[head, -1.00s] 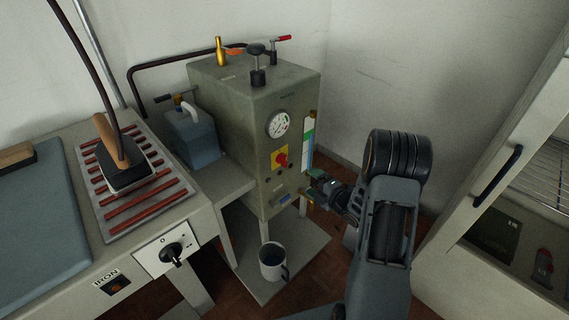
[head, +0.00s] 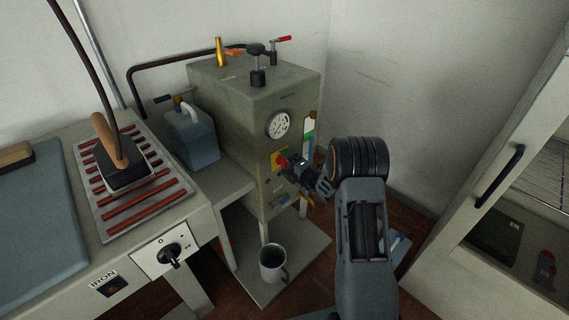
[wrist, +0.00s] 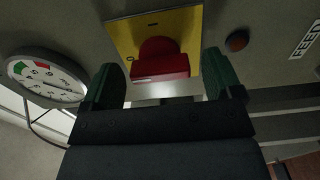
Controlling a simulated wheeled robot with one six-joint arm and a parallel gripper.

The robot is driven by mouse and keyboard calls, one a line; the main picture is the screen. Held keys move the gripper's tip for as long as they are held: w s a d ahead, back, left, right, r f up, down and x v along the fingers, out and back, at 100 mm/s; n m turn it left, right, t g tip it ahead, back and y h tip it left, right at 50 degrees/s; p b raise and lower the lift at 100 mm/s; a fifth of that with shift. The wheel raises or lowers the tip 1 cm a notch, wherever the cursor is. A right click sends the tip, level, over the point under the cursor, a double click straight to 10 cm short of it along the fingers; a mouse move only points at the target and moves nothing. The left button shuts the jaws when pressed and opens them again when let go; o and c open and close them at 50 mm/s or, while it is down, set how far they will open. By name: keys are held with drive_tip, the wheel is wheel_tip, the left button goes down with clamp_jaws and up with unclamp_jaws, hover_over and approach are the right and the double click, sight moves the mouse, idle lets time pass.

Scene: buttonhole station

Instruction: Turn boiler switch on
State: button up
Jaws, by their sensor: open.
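The boiler (head: 235,110) is a grey-green box standing against the back corner. Its switch is a red knob (wrist: 160,60) on a yellow plate (wrist: 123,37), seen close up in the wrist view. In the wrist view my gripper (wrist: 167,85) is open, with one green-padded finger on each side of the red knob. I cannot tell whether the pads touch it.
A round pressure gauge (head: 278,125) sits above the switch, and it also shows in the wrist view (wrist: 42,78). A mug (head: 273,262) stands on the low shelf (head: 306,250). An iron (head: 124,166) rests on the bench at left. A cabinet (head: 528,120) stands at right.

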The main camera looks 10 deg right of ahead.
drive_tip(key=shift+w+a, duration=0.3)
drive_tip(key=shift+w, duration=0.2)
drive_tip(key=c, duration=0.9)
